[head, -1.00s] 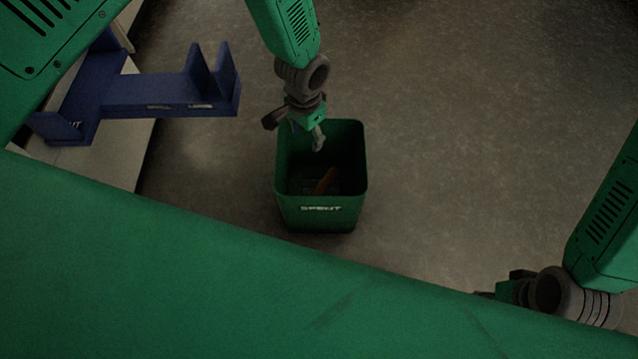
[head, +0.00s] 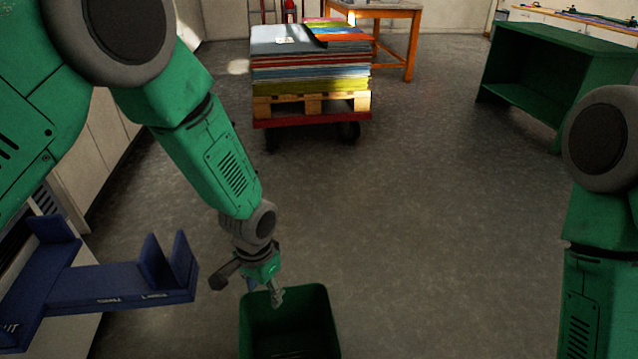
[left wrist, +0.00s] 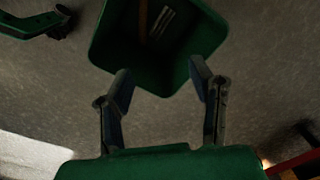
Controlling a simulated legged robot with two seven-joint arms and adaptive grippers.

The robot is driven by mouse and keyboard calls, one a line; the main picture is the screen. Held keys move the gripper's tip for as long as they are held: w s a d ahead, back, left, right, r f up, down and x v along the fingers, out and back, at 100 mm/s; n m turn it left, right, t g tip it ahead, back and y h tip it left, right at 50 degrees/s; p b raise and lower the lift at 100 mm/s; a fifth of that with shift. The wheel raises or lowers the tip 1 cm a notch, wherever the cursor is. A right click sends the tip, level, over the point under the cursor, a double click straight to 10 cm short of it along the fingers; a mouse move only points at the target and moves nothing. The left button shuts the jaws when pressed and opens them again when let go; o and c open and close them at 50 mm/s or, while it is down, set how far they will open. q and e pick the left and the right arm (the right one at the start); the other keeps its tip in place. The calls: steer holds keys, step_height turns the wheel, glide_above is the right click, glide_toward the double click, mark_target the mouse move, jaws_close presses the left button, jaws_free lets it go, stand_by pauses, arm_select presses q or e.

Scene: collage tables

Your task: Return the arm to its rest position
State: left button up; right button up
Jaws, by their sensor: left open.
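My left arm reaches down from the upper left in the head view. Its gripper (head: 264,291) is open and empty, just above the back rim of a green bin (head: 318,310) on the floor. In the left wrist view the two fingers (left wrist: 160,72) are spread apart with nothing between them. The bin (left wrist: 112,38) shows beyond them, with a brown strip (left wrist: 143,20) and small pale pieces inside. My right arm (head: 590,290) hangs at the right edge of the head view, its gripper out of that frame. A green limb with a dark end shows at the wrist view's top left, too dark to read.
A blue holder (head: 120,284) with upright prongs juts out at the left, near my left forearm. A pallet cart (head: 310,118) with stacked sheets stands ahead. A wooden table (head: 400,14) and a green shelf unit (head: 560,55) stand farther back. The middle floor is clear.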

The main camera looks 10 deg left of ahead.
arm_select(q)
steer(key=s+a+f+n, duration=0.2)
steer(key=s+a, duration=0.2)
steer(key=s, duration=0.4)
steer(key=s+a+f+n, duration=0.1)
steer(key=s+a+f, duration=0.25)
steer(key=s, duration=0.55)
steer(key=s+a+f+n, duration=0.2)
steer(key=s+a, duration=0.2)
steer(key=s, duration=0.4)
step_height(320, 180, up, 16)
steer(key=p, duration=1.5)
steer(key=shift+s+a+f+t, duration=0.2)
steer(key=shift+s+a+t, duration=0.1)
steer(key=shift+a, duration=0.05)
